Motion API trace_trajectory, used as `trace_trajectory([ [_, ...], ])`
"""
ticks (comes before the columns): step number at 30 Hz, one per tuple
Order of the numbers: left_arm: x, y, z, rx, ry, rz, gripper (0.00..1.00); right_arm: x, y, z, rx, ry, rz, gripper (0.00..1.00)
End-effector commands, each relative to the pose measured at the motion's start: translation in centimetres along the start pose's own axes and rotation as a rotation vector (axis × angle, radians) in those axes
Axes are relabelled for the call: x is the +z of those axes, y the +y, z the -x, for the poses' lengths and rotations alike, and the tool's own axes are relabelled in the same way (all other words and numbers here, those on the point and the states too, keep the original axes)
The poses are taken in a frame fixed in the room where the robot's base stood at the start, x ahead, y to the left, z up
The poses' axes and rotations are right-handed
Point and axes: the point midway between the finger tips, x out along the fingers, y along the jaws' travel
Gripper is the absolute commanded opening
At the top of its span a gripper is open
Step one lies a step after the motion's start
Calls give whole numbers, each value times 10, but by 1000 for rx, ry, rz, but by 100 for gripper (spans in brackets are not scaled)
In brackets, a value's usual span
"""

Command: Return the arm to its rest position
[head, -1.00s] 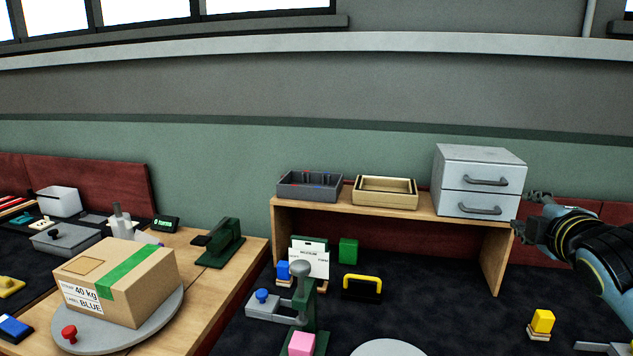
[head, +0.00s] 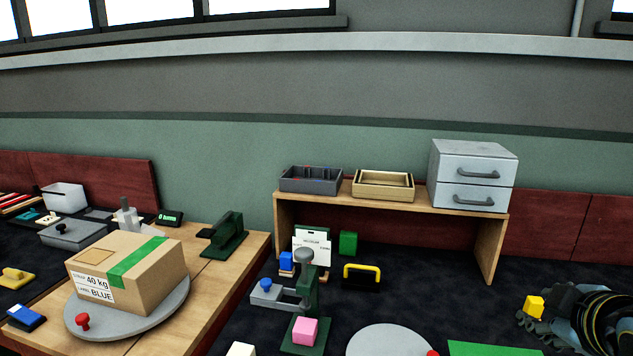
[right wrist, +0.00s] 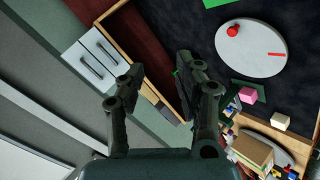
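My right arm (head: 603,325) is partly cut off by the frame edge. My left arm and gripper are in neither view.
A wooden shelf (head: 387,202) bears a grey drawer unit (head: 472,176), a grey tray (head: 311,187) and a wooden tray (head: 384,194). A cardboard box (head: 150,287) sits on a round turntable (head: 165,321) at left. A green press (head: 308,332) stands mid-table. Dark surface under the shelf's right is clear.

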Motion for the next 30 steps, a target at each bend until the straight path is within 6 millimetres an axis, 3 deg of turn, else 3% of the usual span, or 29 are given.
trace_trajectory([
  [3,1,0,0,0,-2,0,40,21,-35,26,-101,-70,-140,34],
  [9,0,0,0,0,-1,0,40,52,-85,76,-247,-210,-368,34],
  [20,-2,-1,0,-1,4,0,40,89,-144,164,-413,-468,-668,34],
  [30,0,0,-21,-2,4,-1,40,132,-211,88,-427,-514,-675,34],
])
